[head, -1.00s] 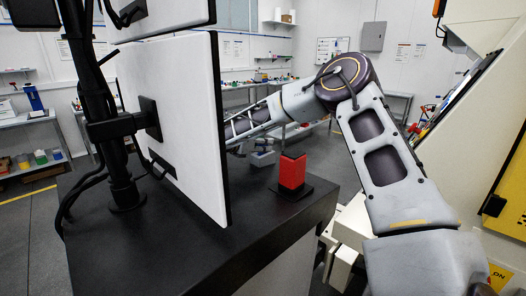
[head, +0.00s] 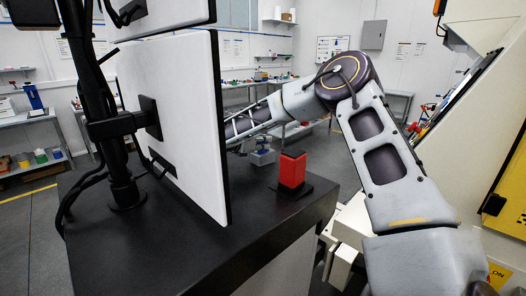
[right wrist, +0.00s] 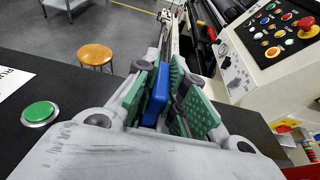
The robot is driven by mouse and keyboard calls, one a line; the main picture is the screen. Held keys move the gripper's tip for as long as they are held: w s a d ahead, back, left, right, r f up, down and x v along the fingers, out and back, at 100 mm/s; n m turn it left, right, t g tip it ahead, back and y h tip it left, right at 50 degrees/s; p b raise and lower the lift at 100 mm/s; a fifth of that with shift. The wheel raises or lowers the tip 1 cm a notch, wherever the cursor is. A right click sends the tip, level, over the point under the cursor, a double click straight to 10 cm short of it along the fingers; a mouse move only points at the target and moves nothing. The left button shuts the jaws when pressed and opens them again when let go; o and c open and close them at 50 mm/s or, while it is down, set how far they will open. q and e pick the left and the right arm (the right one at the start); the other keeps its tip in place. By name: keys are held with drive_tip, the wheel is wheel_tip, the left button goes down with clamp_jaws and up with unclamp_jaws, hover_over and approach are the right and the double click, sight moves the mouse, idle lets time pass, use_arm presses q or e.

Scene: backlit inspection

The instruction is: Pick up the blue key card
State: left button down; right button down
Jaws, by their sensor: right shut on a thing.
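The blue key card (right wrist: 157,97) shows in the right wrist view as a blue slab standing on edge between the green finger pads. My right gripper (right wrist: 168,88) is shut on it. The card's lower part is hidden by the gripper body. I cannot make out the card there. My left gripper is in neither view.
A white monitor panel (head: 190,120) on a black post stands on the dark counter (head: 215,240). A red block (head: 292,171) sits on the counter near my right arm. The right wrist view shows a green button (right wrist: 39,113), a wooden stool (right wrist: 95,55) and a control panel (right wrist: 270,40).

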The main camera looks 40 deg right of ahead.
drive_tip(key=shift+r, duration=5)
